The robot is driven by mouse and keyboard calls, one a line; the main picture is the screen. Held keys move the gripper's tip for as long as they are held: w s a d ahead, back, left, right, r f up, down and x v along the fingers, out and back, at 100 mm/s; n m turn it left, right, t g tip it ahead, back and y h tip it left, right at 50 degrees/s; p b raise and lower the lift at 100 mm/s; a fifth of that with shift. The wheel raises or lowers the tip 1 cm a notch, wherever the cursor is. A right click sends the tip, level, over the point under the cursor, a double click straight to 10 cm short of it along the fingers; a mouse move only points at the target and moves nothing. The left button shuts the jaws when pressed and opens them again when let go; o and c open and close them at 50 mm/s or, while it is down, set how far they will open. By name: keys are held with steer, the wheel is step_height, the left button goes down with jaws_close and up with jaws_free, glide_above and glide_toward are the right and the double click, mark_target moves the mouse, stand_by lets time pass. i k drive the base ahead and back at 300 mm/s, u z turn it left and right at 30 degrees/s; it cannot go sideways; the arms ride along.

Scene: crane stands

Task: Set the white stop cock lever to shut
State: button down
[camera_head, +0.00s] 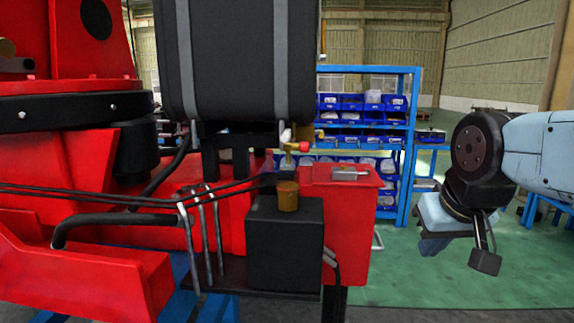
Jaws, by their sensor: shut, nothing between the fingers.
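The small white stop cock lever (286,135) is just below the black tank, at the middle of the view. It seems to point upward, but it is too small to tell its exact setting. Brass fittings (288,160) are below it, and a small red knob (304,147) is right beside it. My gripper (485,262) hangs low at the right on my light blue arm. It is shut and empty, well to the right of the lever and apart from it.
The black strapped tank (235,60) overhangs the valve. A black box (285,245) with a brass cylinder (288,197) stands below. Grey hand levers (205,230) and hoses are left, on the red crane (75,160). Blue shelving (408,150) stands behind. Green floor (430,285) shows at right.

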mark_target(286, 138)
steer(key=z, duration=0.05)
steer(key=k, duration=1.4)
steer(key=u, duration=0.5)
steer(key=i, duration=1)
steer(key=z, duration=0.05)
